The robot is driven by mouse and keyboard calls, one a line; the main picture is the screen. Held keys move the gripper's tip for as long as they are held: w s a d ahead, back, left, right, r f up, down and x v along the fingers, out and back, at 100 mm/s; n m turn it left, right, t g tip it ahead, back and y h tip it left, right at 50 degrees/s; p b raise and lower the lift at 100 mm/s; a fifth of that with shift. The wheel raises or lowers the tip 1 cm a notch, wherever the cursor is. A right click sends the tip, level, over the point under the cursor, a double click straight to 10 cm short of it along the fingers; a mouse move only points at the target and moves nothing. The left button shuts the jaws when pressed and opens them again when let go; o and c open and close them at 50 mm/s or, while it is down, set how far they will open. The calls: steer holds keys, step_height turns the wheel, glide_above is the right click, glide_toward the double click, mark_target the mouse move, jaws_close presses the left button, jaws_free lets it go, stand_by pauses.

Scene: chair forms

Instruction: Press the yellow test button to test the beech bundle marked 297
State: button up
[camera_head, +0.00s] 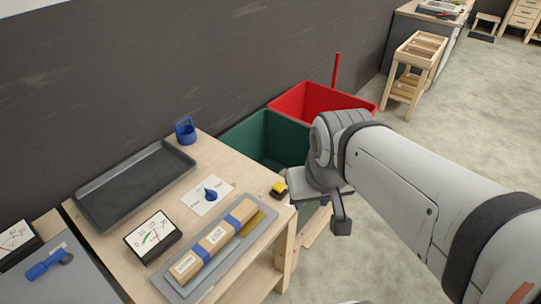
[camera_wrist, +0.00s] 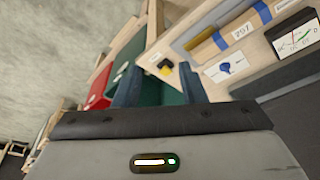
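The yellow test button (camera_head: 279,188) sits in a black housing at the right corner of the wooden bench; it also shows in the wrist view (camera_wrist: 165,68). The beech bundle (camera_head: 213,241), with blue bands and a pale label, lies in a grey cradle (camera_head: 255,232) near the bench's front edge. In the wrist view the bundle (camera_wrist: 228,37) shows its label, 297. My gripper (camera_head: 322,205) is just right of the button, past the bench corner. In the wrist view its two dark blue fingers stand apart with nothing between them (camera_wrist: 158,80).
A dial meter (camera_head: 153,237), a blue knob on a white card (camera_head: 210,194), a dark tray (camera_head: 135,184) and a blue cup (camera_head: 185,131) share the bench. Green (camera_head: 262,136) and red (camera_head: 320,104) bins stand behind my gripper. Open floor lies to the right.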

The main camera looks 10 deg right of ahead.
jaws_close()
stand_by(1.2)
